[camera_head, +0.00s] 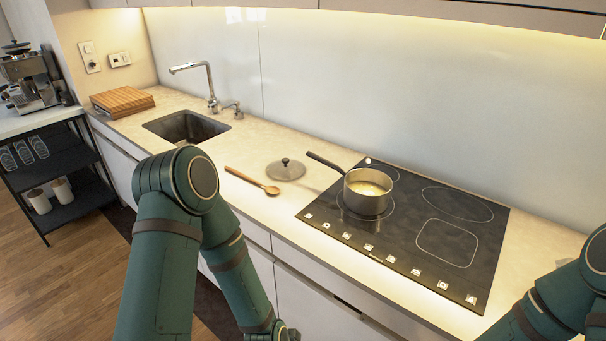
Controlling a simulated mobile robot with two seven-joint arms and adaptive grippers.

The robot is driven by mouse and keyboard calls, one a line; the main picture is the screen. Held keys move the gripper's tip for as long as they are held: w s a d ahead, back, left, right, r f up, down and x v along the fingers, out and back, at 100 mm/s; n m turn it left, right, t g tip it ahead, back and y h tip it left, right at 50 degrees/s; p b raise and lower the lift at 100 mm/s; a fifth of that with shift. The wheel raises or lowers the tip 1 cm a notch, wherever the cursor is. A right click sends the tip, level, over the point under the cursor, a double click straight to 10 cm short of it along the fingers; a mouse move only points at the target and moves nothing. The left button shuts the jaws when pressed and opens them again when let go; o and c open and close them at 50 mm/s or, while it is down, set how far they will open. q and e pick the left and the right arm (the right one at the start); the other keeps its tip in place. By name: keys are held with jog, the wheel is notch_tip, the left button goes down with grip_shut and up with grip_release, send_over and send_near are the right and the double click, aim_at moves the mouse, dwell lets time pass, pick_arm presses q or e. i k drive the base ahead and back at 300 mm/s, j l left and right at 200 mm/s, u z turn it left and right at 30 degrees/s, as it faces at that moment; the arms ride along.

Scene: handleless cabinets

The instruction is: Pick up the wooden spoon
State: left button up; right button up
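The wooden spoon (252,180) lies flat on the pale countertop, between the sink and the cooktop. Its bowl end points right, toward the cooktop, and its handle runs back to the left. My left arm rises in front of the counter and bends down again at the elbow, left of and nearer than the spoon. Its gripper is out of the picture below the bottom edge. My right arm shows only in part at the lower right corner, and its gripper is not visible. Nothing touches the spoon.
A pot (368,196) with pale contents stands on the black cooktop (447,243), its handle pointing back left. A lid (286,170) lies just behind the spoon. The sink (187,127) and a wooden board stack (122,101) are farther left. The counter's front edge runs between my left arm and the spoon.

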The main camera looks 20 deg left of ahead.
aim_at(271, 189)
jog(key=i+j+z, duration=0.1)
jog(key=j+z, duration=0.25)
jog(key=z, duration=0.15)
jog(key=j+z, duration=0.7)
jog(key=j, duration=0.2)
jog(key=k+j+z, duration=0.4)
jog(key=j, duration=0.4)
jog(key=k+j+z, duration=0.15)
jog(key=j, duration=0.4)
jog(key=k+j, duration=0.1)
jog(key=j, duration=0.2)
jog(key=k+j, duration=0.1)
jog(key=j, duration=0.2)
jog(key=k+j, duration=0.1)
jog(key=j, duration=0.2)
